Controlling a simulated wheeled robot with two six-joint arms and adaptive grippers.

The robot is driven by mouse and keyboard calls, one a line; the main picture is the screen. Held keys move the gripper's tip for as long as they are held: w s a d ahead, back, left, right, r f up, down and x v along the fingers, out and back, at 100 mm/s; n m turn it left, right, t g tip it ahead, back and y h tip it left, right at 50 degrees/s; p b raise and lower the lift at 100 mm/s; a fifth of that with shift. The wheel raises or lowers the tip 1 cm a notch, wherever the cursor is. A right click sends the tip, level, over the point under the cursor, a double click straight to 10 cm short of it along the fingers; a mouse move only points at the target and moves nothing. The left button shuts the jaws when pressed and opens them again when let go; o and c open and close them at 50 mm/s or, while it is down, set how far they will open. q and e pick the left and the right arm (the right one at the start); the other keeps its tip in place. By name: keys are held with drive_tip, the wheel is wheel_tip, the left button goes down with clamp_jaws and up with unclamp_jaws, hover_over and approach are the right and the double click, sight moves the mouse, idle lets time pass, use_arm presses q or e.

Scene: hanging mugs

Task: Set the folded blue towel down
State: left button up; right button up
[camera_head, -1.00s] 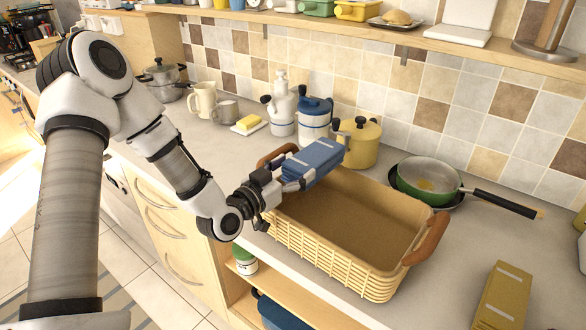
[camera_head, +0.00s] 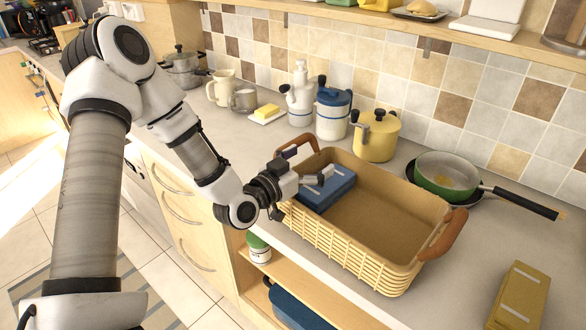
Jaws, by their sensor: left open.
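The folded blue towel (camera_head: 328,190) is a compact block with pale bands on top. It lies inside the left end of the wicker basket (camera_head: 345,246), which stands on the counter. My left gripper (camera_head: 322,178) is open at the towel's left side, over the basket's left rim. Its fingers are close to the towel; I cannot tell whether they touch it. The towel's underside is hidden by the basket wall. My right gripper is not in view.
The basket's middle and right side are empty. A yellow pot (camera_head: 376,138) and a blue-and-white canister (camera_head: 333,113) stand behind it. A green pan (camera_head: 446,175) is at the right, and a folded yellow towel (camera_head: 518,298) lies at the front right.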

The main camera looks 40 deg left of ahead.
use_arm(q)
drive_tip(key=s+a+p, duration=0.2)
drive_tip(key=s+p, duration=0.6)
drive_tip(key=s, duration=0.4)
drive_tip(key=s+d+f+g+h, duration=0.1)
drive_tip(key=s+d+f+g, duration=0.1)
drive_tip(key=d+f+g, duration=0.45)
drive_tip(key=s+d+f+g, duration=0.1)
drive_tip(key=s+f+g, duration=0.2)
drive_tip(key=f, duration=0.6)
drive_tip(key=s+d+f+n+g+y, duration=0.2)
drive_tip(key=s+f+g+y, duration=0.1)
drive_tip(key=s+f+g, duration=0.5)
drive_tip(key=s+f, duration=0.3)
drive_tip(key=s, duration=0.3)
drive_tip(key=shift+s+d+y+b, duration=0.25)
drive_tip(key=shift+s+y+b, duration=0.05)
drive_tip(key=shift+b, duration=0.05)
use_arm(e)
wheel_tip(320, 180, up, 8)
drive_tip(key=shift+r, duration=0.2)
